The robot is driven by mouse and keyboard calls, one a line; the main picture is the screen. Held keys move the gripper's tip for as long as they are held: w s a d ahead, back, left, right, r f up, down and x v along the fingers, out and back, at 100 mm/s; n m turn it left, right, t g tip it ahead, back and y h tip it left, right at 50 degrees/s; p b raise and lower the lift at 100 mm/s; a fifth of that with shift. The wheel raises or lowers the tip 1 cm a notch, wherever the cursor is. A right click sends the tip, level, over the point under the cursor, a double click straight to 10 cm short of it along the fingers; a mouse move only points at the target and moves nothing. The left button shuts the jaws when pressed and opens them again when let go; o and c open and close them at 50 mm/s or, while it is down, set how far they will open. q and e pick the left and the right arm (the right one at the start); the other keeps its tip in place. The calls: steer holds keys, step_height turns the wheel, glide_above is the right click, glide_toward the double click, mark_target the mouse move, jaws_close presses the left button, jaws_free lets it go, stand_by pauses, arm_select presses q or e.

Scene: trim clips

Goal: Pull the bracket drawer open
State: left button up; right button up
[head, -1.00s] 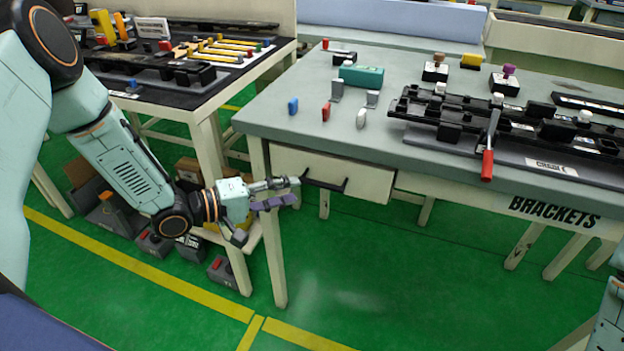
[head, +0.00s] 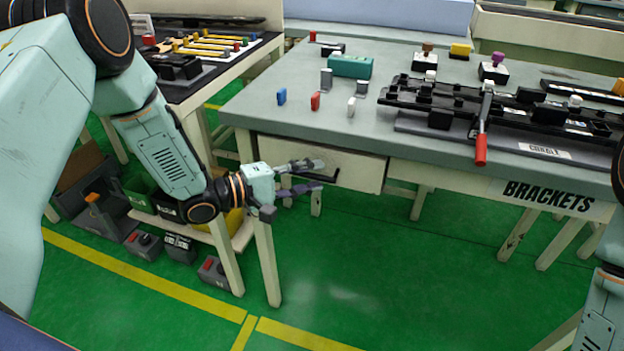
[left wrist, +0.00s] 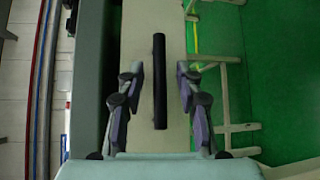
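The bracket drawer (head: 360,174) has a cream front under the left part of the grey table marked BRACKETS. It looks shut. Its black bar handle (head: 335,176) is partly hidden by my left gripper (head: 321,175) in the head view. That gripper is open, one finger above and one below the handle. In the left wrist view the handle (left wrist: 160,80) runs lengthwise between the two spread fingers, with a gap on both sides. The drawer front (left wrist: 140,25) lies behind it. My right gripper is out of view; only part of my right arm shows.
The grey table (head: 300,120) carries small blue, red and white clips, a teal block (head: 350,66) and a black fixture with a red-handled lever (head: 481,148). Grey boxes (head: 145,245) stand on the floor at left. The green floor before the drawer is clear.

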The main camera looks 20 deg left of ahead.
arm_select(q)
steer(key=shift+w+d, duration=0.2)
steer(key=shift+w, duration=0.1)
jaws_close()
stand_by(0.7)
